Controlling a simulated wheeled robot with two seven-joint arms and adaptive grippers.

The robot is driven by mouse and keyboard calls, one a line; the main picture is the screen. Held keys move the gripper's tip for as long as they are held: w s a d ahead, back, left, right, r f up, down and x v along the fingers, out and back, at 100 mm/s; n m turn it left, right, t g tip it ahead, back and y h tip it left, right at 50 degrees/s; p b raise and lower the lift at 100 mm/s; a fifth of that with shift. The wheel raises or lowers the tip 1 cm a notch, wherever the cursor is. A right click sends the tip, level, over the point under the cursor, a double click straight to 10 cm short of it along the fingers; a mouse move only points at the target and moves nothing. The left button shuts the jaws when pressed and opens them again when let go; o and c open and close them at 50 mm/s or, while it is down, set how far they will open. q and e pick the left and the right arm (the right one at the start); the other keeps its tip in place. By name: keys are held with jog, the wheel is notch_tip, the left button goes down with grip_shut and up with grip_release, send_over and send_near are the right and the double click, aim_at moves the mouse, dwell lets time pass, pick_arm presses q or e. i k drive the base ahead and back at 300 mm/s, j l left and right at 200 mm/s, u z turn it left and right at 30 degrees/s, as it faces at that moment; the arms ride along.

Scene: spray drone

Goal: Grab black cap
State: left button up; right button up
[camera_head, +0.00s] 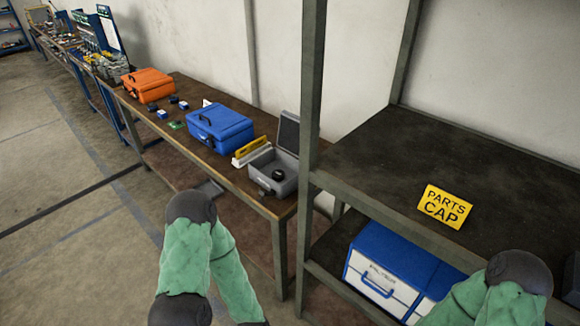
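A small round black object (278,175), which looks like a black cap, lies in the open grey case (287,188) at the right end of the long brown workbench. Smaller dark pieces (174,100) lie farther along the bench, between the orange and blue cases; I cannot tell whether any is a cap. My two green-sleeved arms show at the bottom of the view, but neither gripper is in view.
A blue case (220,127) and an orange case (148,85) stand on the bench. Open floor lies left.

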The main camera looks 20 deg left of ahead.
aim_at(277, 175)
jog(key=i+j, duration=0.15)
jog(key=j, duration=0.25)
jog(key=i+j+z, duration=0.1)
jog(key=j, duration=0.35)
jog(key=i+j+z, duration=0.1)
jog(key=j, duration=0.35)
jog(key=i+j, duration=0.25)
jog(key=j, duration=0.15)
jog(key=i+j+z, duration=0.1)
jog(key=j, duration=0.35)
jog(key=i+j, duration=0.1)
jog(key=j, duration=0.35)
jog(key=i+z, duration=0.05)
